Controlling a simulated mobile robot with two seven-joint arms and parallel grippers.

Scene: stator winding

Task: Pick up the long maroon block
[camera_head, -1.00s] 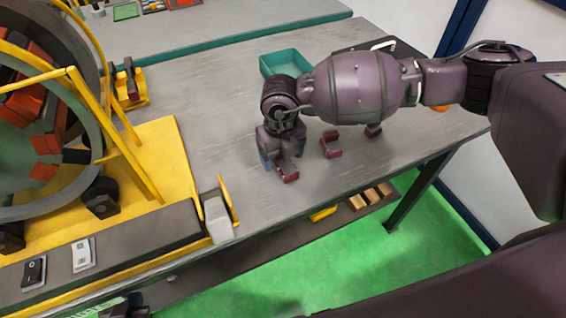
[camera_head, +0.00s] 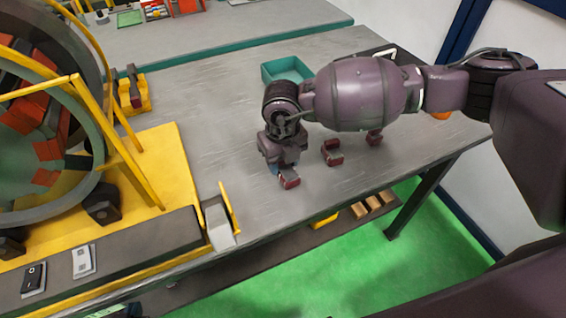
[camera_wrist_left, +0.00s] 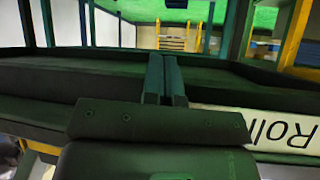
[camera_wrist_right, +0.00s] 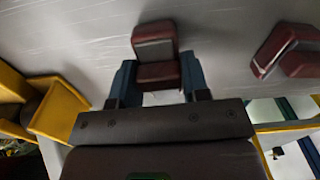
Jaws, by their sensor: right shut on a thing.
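A maroon block (camera_head: 289,183) with a grey middle is on the grey table in the head view. It also shows in the right wrist view (camera_wrist_right: 157,50), between the two blue fingers. My right gripper (camera_head: 280,170) points down and is shut on this block; the block seems at table level, and I cannot tell whether it is lifted. My left gripper (camera_wrist_left: 165,78) is shut and empty in the left wrist view, its fingers side by side; it is not visible in the head view.
Another maroon block (camera_head: 332,152) lies close to the right of my right gripper, and a further one (camera_head: 374,137) sits beyond it. A teal bin (camera_head: 286,70) stands behind. A yellow stator fixture (camera_head: 160,165) fills the left. The table between is clear.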

